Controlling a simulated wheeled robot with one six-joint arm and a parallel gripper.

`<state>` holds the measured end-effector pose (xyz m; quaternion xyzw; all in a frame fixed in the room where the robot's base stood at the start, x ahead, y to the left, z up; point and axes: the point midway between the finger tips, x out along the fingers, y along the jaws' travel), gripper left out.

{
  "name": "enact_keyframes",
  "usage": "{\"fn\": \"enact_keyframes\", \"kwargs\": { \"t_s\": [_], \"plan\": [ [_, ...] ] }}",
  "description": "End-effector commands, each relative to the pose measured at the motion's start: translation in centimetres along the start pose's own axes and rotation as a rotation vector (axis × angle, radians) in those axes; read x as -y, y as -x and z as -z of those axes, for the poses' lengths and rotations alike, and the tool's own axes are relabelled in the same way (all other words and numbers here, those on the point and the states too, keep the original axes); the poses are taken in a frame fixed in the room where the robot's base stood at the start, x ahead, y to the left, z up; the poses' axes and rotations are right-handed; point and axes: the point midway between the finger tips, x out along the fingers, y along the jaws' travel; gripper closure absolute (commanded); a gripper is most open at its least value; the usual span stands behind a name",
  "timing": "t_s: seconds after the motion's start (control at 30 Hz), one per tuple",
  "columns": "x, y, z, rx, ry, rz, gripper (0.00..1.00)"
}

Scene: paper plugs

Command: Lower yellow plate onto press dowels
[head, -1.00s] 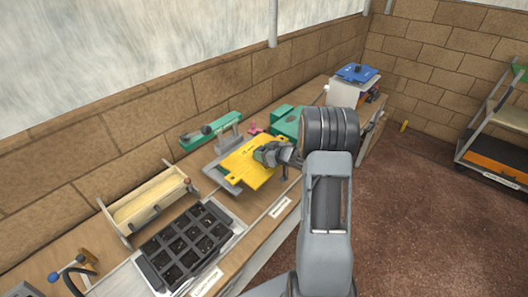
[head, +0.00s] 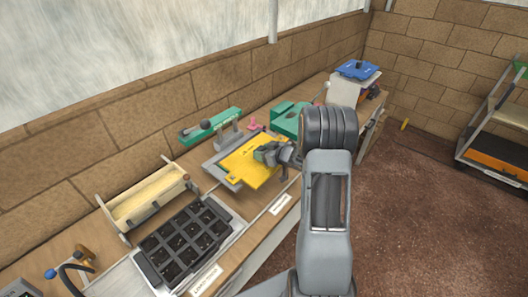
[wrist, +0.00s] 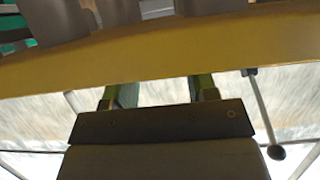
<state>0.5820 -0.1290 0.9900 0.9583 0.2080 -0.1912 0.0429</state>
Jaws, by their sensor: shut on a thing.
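The yellow plate (head: 249,165) is over the grey press base (head: 221,179) on the bench in the head view. My gripper (head: 268,154) is shut on the plate at its right side. The plate looks about level, but I cannot tell whether it touches the base. The press dowels are hidden under the plate. The press's green lever arm (head: 215,126) is raised behind the plate. In the wrist view the plate's yellow edge (wrist: 160,55) spans the frame close in front of my gripper. A lever with a dark knob (wrist: 276,152) shows beyond it.
A black cell tray (head: 186,243) and a wooden trough (head: 148,202) stand left of the press. A green block (head: 290,117) stands behind my arm. A blue plate (head: 357,70) lies on a white stack at the far end. A shelf cart (head: 500,130) stands right.

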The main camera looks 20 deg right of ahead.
Motion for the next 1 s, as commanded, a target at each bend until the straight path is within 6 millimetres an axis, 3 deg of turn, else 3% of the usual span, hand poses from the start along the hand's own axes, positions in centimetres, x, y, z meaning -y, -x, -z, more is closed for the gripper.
{"fn": "enact_keyframes", "kwargs": {
  "t_s": [0.47, 0.5, 0.77, 1.0],
  "plan": [
    [-0.02, -0.31, -0.67, -0.002, 0.000, 0.000, 0.80],
    [-0.02, -0.31, -0.67, -0.002, 0.000, 0.000, 0.43],
    [0.00, -0.31, -0.71, -0.001, 0.000, 0.000, 0.19],
    [0.01, -0.27, -0.80, 0.001, -0.001, 0.000, 0.18]
  ]
}}
